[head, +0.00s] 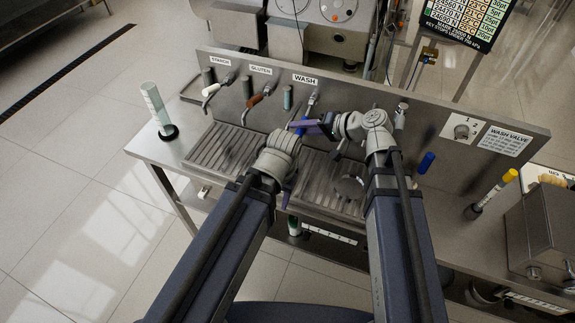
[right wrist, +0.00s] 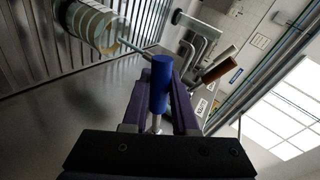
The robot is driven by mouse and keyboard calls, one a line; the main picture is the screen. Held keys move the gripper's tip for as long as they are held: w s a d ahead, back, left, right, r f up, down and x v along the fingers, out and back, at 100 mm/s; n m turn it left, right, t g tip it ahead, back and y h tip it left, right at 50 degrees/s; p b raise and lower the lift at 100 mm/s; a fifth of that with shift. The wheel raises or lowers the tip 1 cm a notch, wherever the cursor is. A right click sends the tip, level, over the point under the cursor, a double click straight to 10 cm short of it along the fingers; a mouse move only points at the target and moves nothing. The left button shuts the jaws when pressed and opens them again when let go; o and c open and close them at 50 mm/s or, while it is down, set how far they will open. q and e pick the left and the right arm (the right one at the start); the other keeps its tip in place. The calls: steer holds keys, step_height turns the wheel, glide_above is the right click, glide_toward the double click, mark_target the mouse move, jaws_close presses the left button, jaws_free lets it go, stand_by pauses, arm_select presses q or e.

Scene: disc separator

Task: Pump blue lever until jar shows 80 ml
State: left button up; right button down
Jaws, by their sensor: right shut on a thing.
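My right gripper (head: 318,125) reaches left across the front of the panel under the WASH label. It is shut on the blue lever (head: 302,124). In the right wrist view, the blue lever (right wrist: 160,86) stands between the purple fingers. A pale, banded jar (right wrist: 97,26) is at the upper left there; its level cannot be read.
White (head: 210,92) and brown (head: 256,101) levers are left of the blue one. A graduated cylinder (head: 155,105) stands at the bench's left end. A second blue handle (head: 427,162) and a yellow-topped tube (head: 495,190) are at right. The slatted drip tray (head: 215,150) is clear at left.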

steer(key=shift+f+b, duration=0.3)
steer(key=shift+f, duration=0.05)
steer(key=shift+w+r, duration=0.15)
steer(key=shift+r, duration=0.1)
step_height(320, 180, up, 2)
steer(key=g+p, duration=0.1)
steer(key=p, duration=0.2)
steer(key=shift+m, duration=0.4)
steer(key=shift+r, duration=0.25)
steer(key=shift+s+m+g, duration=0.2)
steer(key=shift+m+g, duration=0.1)
steer(key=shift+m, duration=0.1)
steer(key=shift+w+r+m+g+y+p, duration=0.15)
steer(key=shift+r+m+g+p, duration=0.1)
steer(key=shift+r+p, duration=0.25)
steer(key=shift+w+r+m+g+y+p, duration=0.15)
steer(key=shift+r+m+p, duration=0.1)
steer(key=shift+r+p, duration=0.25)
steer(key=shift+r+m+g, duration=0.2)
steer(key=shift+m+g, duration=0.1)
steer(key=shift+s+d+r, duration=0.1)
steer(key=shift+r+m+g+y+p, duration=0.3)
steer(key=shift+m+g+y+p, duration=0.1)
steer(key=shift+p, duration=0.05)
steer(key=shift+f, duration=0.1)
jaws_free()
